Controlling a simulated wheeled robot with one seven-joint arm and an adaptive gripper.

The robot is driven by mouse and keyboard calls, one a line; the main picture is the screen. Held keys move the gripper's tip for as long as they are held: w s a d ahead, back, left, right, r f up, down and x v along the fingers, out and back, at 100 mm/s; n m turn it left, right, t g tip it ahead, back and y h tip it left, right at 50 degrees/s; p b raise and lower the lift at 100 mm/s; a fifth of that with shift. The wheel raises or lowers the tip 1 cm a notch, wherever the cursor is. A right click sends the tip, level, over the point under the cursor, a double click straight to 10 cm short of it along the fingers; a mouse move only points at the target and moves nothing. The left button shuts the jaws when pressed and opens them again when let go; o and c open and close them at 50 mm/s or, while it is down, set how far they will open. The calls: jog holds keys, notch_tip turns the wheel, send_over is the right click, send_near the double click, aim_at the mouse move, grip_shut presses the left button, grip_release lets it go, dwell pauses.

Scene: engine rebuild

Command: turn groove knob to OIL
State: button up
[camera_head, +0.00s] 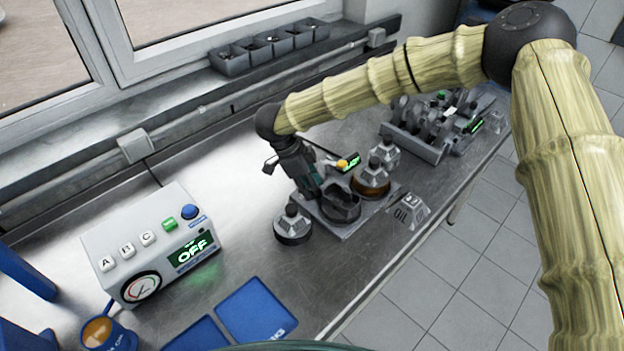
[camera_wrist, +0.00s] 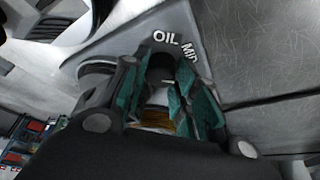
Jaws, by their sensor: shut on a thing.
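My gripper (camera_head: 316,194) reaches down over the small grey fixture plate (camera_head: 352,232) at the middle of the bench. In the wrist view, my gripper's teal-lined fingers (camera_wrist: 160,88) are closed around a dark rounded piece (camera_wrist: 162,66), which appears to be the groove knob. The fingers hide most of it, and its pointer cannot be made out. In the head view my gripper hides the held piece.
A grey block marked OIL (camera_head: 403,214) stands right of the plate. Round grey pieces (camera_head: 293,225) stand beside and on the plate. A control box showing OFF (camera_head: 150,245) is at left. Blue mats (camera_head: 256,310) lie in front. Engine parts (camera_head: 437,125) stand farther right.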

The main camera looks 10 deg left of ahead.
jog(key=shift+r, duration=0.1)
dwell(0.3)
jog(key=o, duration=1)
